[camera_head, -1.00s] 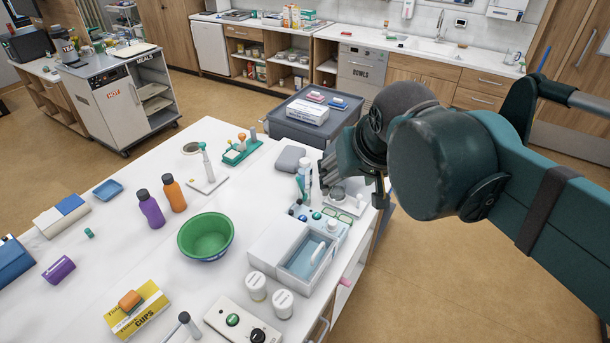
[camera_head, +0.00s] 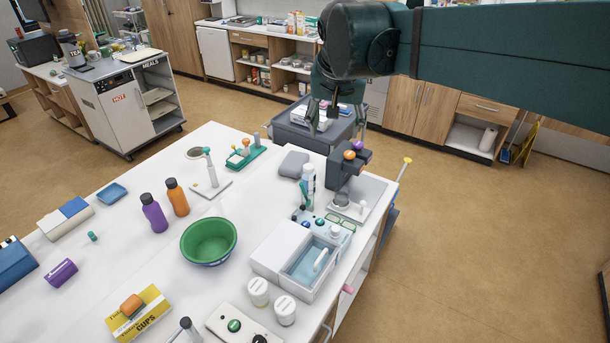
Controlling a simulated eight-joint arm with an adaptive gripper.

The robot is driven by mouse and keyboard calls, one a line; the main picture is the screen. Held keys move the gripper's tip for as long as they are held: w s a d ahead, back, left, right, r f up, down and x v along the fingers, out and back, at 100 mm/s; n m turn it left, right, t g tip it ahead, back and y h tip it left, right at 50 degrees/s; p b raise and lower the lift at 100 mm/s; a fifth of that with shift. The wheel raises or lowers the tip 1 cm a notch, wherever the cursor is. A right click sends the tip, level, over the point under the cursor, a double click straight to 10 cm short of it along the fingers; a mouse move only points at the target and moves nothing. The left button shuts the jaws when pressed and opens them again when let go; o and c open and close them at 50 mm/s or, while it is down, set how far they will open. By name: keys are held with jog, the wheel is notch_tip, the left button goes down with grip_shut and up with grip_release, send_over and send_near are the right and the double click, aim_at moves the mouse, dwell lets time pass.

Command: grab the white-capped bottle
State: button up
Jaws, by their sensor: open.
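A slim upright bottle (camera_head: 308,180) with a white top and a blue-and-white body stands near the right edge of the white table, behind the small tray of vials. Two squat white tubs with white lids, a left one (camera_head: 258,292) and a right one (camera_head: 285,308), stand near the table's front right. My gripper (camera_head: 322,118) is open, with its fingers pointing down, up and behind the slim bottle in the picture. I see nothing between its fingers, and it is apart from the bottle and the tubs.
A dark stand with orange and purple knobs (camera_head: 348,172) is close to the slim bottle's right. A grey pad (camera_head: 293,164) lies behind it, and a white box with a blue basin (camera_head: 300,262) in front. A grey cart (camera_head: 290,133) stands beyond the table.

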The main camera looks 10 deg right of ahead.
jog(key=w+f+m+g+h, duration=0.1)
jog(key=w+f+m, duration=0.15)
jog(key=w, duration=1.25)
jog(key=m+g+h, duration=0.1)
jog(key=m+g, duration=0.1)
jog(key=m, duration=0.2)
send_over(306, 168)
notch_tip(306, 168, down, 6)
jog(key=shift+t, duration=0.3)
jog(key=f, duration=2.8)
jog(key=shift+w+d+f, duration=0.3)
jog(key=shift+d+f, duration=0.05)
jog(key=shift+f, duration=0.7)
jog(key=shift+x, duration=1.3)
jog(key=shift+d+f, duration=0.1)
jog(key=shift+x, duration=2.45)
